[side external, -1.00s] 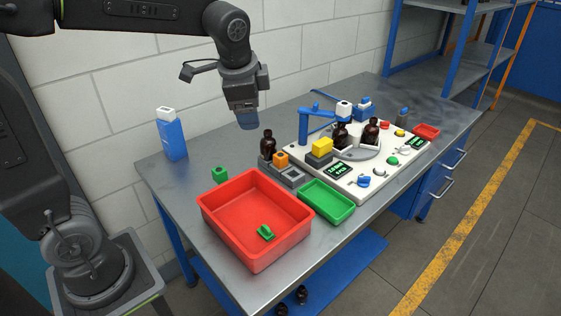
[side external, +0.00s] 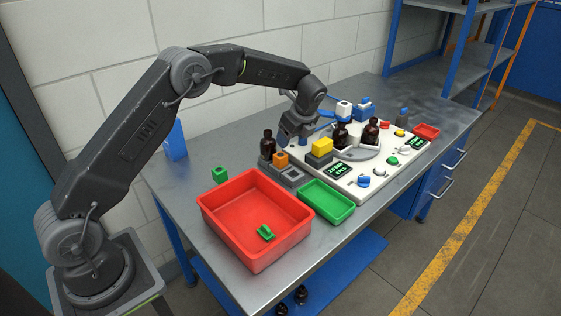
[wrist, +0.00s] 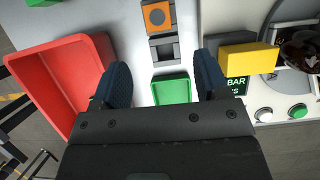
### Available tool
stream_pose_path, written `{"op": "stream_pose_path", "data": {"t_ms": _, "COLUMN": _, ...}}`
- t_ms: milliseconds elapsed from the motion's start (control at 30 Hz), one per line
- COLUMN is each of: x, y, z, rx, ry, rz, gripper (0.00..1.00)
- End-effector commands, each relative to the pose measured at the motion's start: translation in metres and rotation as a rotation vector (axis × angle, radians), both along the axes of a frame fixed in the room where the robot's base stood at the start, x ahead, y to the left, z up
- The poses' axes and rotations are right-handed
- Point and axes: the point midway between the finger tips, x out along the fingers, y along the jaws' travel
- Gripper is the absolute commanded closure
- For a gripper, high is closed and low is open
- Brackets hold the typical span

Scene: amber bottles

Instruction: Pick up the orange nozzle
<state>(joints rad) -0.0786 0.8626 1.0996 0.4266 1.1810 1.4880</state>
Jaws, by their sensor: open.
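The orange nozzle (side external: 281,158) is a small orange block seated in a grey holder (side external: 292,176) on the table. In the wrist view the orange nozzle (wrist: 156,16) shows at the top centre with a dark round mark on its top. My gripper (side external: 303,140) is above the bench, behind and right of the nozzle in the side view. In the wrist view my gripper (wrist: 162,76) has its two blue fingers spread wide with nothing between them. The nozzle lies beyond the fingertips, apart from them.
A dark bottle (side external: 267,147) stands close by the nozzle. A yellow block (side external: 322,146) sits to its right, by the white machine panel (side external: 350,184). A red bin (side external: 222,208) with a green piece and a green tray (side external: 327,200) are in front. A green block (side external: 219,174) stands left.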

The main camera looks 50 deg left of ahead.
Motion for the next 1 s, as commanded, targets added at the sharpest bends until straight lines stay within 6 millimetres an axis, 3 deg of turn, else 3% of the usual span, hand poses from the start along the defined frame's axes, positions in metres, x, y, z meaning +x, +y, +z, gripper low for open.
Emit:
{"op": "stream_pose_path", "data": {"t_ms": 100, "x": -0.001, "y": 0.01, "z": -0.024, "rx": -0.001, "ry": 0.005, "rz": 0.002, "gripper": 0.32}}
{"op": "stream_pose_path", "data": {"t_ms": 300, "x": -0.001, "y": 0.021, "z": -0.05, "rx": -0.001, "ry": 0.001, "rz": 0.003, "gripper": 0.32}}
{"op": "stream_pose_path", "data": {"t_ms": 567, "x": -0.001, "y": 0.028, "z": -0.062, "rx": -0.001, "ry": 0.0, "rz": 0.003, "gripper": 0.32}}
{"op": "stream_pose_path", "data": {"t_ms": 833, "x": -0.002, "y": 0.047, "z": -0.095, "rx": -0.002, "ry": 0.001, "rz": 0.004, "gripper": 0.32}}
{"op": "stream_pose_path", "data": {"t_ms": 1000, "x": -0.002, "y": 0.049, "z": -0.101, "rx": -0.002, "ry": -0.002, "rz": 0.002, "gripper": 0.32}}
